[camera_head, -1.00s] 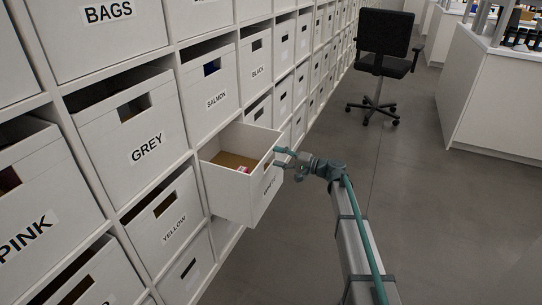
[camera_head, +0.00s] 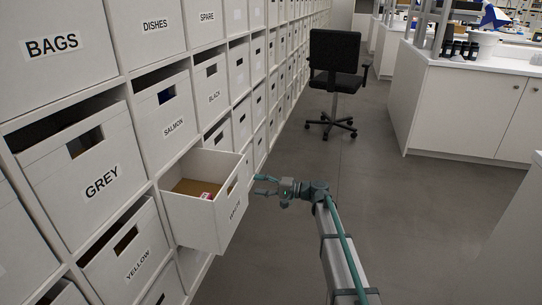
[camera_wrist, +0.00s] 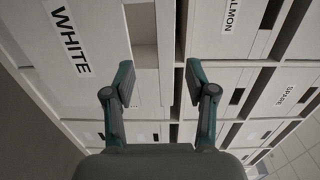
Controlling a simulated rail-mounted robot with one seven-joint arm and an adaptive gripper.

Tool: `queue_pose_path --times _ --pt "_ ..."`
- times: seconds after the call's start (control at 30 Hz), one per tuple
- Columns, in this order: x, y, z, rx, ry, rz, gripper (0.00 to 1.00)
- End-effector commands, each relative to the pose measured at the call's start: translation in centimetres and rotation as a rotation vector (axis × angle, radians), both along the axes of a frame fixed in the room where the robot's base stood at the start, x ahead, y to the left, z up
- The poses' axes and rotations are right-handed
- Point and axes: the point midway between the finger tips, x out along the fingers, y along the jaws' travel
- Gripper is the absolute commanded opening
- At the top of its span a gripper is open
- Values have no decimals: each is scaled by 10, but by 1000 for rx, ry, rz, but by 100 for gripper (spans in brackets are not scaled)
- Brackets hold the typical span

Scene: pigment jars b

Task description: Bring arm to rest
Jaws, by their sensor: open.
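My gripper (camera_head: 266,186) is open and empty in the head view. It is just to the right of a pulled-out white drawer (camera_head: 201,225), with a small gap between them. The drawer's front label is hard to read in the head view; in the wrist view the drawer front (camera_wrist: 88,75) reads WHITE. A small red and white item (camera_head: 207,196) lies on the drawer's brown bottom. In the wrist view my gripper (camera_wrist: 155,82) has its two fingers wide apart with nothing between them.
Labelled boxes, among them GREY (camera_head: 91,165) and SALMON (camera_head: 172,122), fill the shelf wall on the left. A black office chair (camera_head: 334,70) stands on the floor further back. White lab benches (camera_head: 455,110) stand at the right. The grey floor between is clear.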

Motion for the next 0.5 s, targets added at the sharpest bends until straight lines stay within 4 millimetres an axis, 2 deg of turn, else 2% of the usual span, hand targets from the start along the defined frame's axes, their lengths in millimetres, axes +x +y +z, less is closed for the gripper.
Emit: queue_pose_path --times 0.07,0.17,0.37,0.5 --pt "-10 0 -13 -61 3 24 56" --pt "-40 -6 -47 -193 19 68 56" --pt "-117 -37 -154 -473 119 160 56" --pt "-178 -68 -224 -649 204 228 56"
